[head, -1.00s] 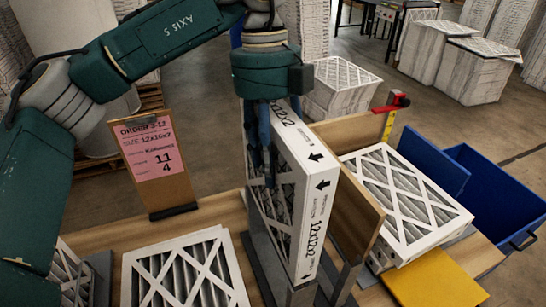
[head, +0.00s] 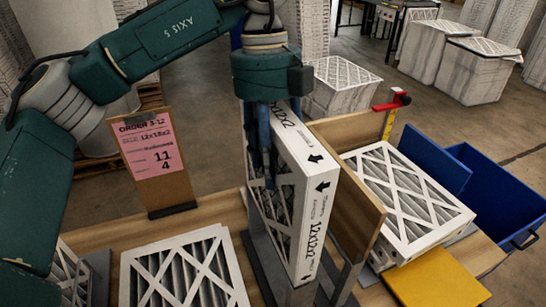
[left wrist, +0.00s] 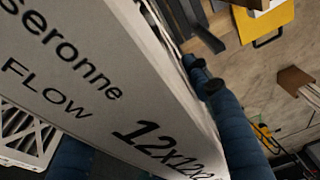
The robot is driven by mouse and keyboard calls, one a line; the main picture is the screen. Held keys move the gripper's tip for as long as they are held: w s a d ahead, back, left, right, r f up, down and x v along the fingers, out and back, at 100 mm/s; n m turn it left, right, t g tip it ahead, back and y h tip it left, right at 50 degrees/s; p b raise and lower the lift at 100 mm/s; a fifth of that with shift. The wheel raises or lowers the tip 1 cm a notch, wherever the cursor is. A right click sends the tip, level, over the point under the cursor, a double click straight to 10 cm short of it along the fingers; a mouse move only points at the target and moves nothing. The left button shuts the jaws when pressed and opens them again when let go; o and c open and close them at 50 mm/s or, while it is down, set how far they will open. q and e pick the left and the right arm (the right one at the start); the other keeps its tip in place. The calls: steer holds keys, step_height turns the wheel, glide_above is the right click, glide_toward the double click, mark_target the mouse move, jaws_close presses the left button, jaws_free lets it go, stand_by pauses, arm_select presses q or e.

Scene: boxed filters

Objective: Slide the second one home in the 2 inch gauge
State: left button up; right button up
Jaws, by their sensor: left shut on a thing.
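A white boxed filter (head: 318,205) marked 12x12x2 stands upright in the middle of the bench in the head view, between dark gauge plates (head: 262,262). My left gripper (head: 265,150) is shut on it from above, with blue fingers over its left face and top edge. The filter's printed edge (left wrist: 110,85) fills much of the left wrist view, with a blue finger along its right side. The filter's lower end is low in the slot; whether it touches the bottom is hidden. My right gripper is not in view.
A wooden board (head: 345,190) stands just right of the filter. Another filter (head: 405,200) lies farther right, near a yellow pad (head: 437,280) and a blue bin (head: 495,190). A filter (head: 185,270) lies flat at left, below an order card (head: 153,150).

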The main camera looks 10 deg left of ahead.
arm_select(q)
steer(key=shift+f+b, duration=1)
steer(key=shift+f, duration=0.4)
steer(key=shift+f, duration=0.2)
stand_by(0.3)
steer(key=shift+f+b, duration=1.6)
steer(key=shift+f, duration=0.35)
steer(key=shift+f+b, duration=3)
steer(key=shift+f, duration=1)
